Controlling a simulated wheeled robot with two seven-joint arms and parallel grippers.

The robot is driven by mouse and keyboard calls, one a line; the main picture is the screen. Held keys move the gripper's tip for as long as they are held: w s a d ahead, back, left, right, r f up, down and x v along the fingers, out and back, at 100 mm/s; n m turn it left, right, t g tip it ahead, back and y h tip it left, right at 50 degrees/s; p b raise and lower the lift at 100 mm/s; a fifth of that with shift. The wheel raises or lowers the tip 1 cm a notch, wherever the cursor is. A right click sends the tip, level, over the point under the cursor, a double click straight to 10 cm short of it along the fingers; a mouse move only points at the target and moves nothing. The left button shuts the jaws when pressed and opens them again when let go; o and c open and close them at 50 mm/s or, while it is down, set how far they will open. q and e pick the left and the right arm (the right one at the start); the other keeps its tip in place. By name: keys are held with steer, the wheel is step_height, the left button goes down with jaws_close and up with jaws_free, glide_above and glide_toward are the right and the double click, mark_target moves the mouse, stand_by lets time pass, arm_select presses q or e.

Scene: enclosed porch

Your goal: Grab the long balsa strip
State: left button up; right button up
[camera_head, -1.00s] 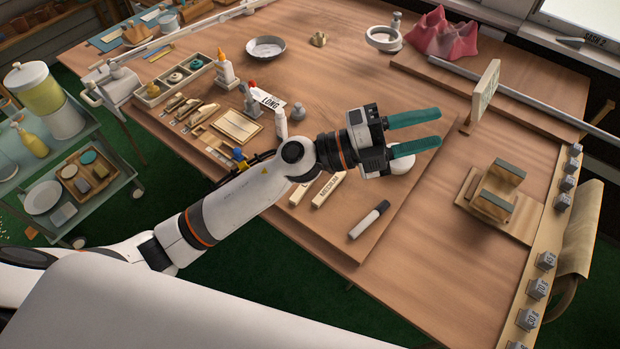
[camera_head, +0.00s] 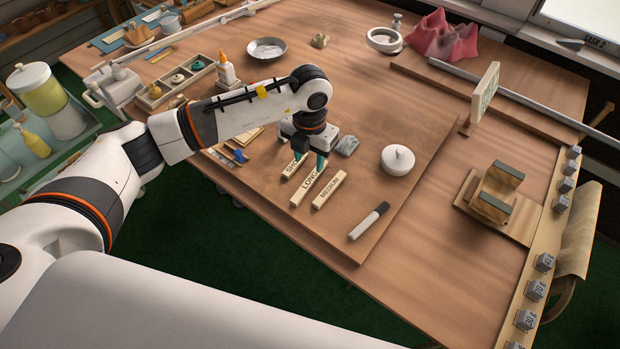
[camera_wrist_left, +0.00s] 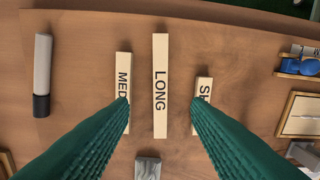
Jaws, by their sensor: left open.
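The long balsa strip (camera_head: 306,188), labelled LONG, lies flat on the brown board. In the left wrist view the long strip (camera_wrist_left: 160,70) lies between two shorter ones. The strip marked MEDIUM (camera_head: 329,191) is on its right in the head view, and the short strip (camera_head: 291,168), partly hidden, is on its left. My left gripper (camera_head: 305,163) points down over the strips with its teal fingers apart and nothing held. In the wrist view the left gripper's fingers (camera_wrist_left: 160,104) straddle the long strip, their tips overlapping the neighbouring strips. Contact cannot be told. My right gripper is out of view.
A black-capped marker (camera_head: 369,221) lies near the board's front edge. A white lidded pot (camera_head: 398,160) and a grey block (camera_head: 346,145) are nearby. A glue bottle (camera_head: 226,70) stands behind my left arm.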

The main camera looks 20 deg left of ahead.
mark_target(310, 180)
arm_select(q)
step_height(310, 180, down, 3)
steer(key=shift+r, duration=0.1)
steer(key=f, duration=0.1)
steer(key=f+p, duration=0.1)
steer(key=f, duration=0.3)
steer(key=shift+w+f+p, duration=0.1)
steer(key=shift+w+p, duration=0.15)
steer(key=shift+p, duration=0.15)
steer(key=c, duration=0.9)
